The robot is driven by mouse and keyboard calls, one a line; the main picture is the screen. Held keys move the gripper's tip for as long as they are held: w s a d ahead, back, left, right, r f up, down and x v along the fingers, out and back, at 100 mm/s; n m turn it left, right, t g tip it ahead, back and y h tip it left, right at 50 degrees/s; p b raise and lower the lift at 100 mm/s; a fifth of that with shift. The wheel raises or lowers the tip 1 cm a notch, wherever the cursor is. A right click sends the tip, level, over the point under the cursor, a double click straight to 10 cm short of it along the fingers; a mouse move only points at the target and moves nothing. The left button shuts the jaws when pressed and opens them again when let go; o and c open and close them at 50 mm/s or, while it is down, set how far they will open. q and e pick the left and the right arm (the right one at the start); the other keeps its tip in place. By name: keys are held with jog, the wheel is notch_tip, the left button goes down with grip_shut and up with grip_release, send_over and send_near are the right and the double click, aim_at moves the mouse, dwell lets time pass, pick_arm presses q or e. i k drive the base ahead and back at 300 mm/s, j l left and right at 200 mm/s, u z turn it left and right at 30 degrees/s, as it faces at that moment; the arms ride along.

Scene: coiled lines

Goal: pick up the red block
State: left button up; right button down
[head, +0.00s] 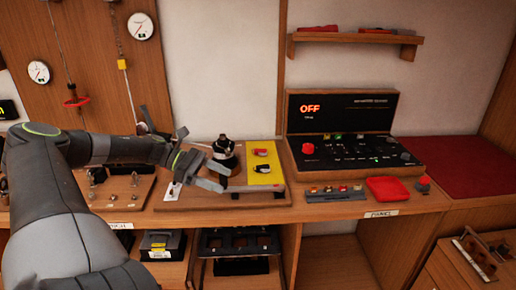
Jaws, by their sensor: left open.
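Several red things are in view, and I cannot tell for sure which is the red block. A bright red, flat, soft-edged piece (388,189) lies on the counter right of centre. A small red piece (308,148) sits on the sloped face of the dark console. Another small red piece (261,152) is on the yellow plate. My left gripper (208,168) is open beside a black, knob-like part (223,149) on the wooden board, left of the yellow plate. Whether it touches that part is unclear. My right gripper is not in view.
The console (345,112) with a lit "OFF" display stands at the back. A wall shelf (355,39) holds red items. A row of small coloured parts (335,191) lies in front of the console. A dark red mat (465,165) at right is bare.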

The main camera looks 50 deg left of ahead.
aim_at(256, 150)
jog(key=i+j, duration=0.2)
jog(key=j, duration=0.2)
jog(key=i+j, duration=0.15)
jog(key=j, duration=0.2)
jog(key=i+j, duration=0.2)
jog(key=j, duration=0.2)
jog(key=i+j, duration=0.2)
jog(key=j, duration=0.15)
jog(key=i+j, duration=0.15)
jog(key=j, duration=0.25)
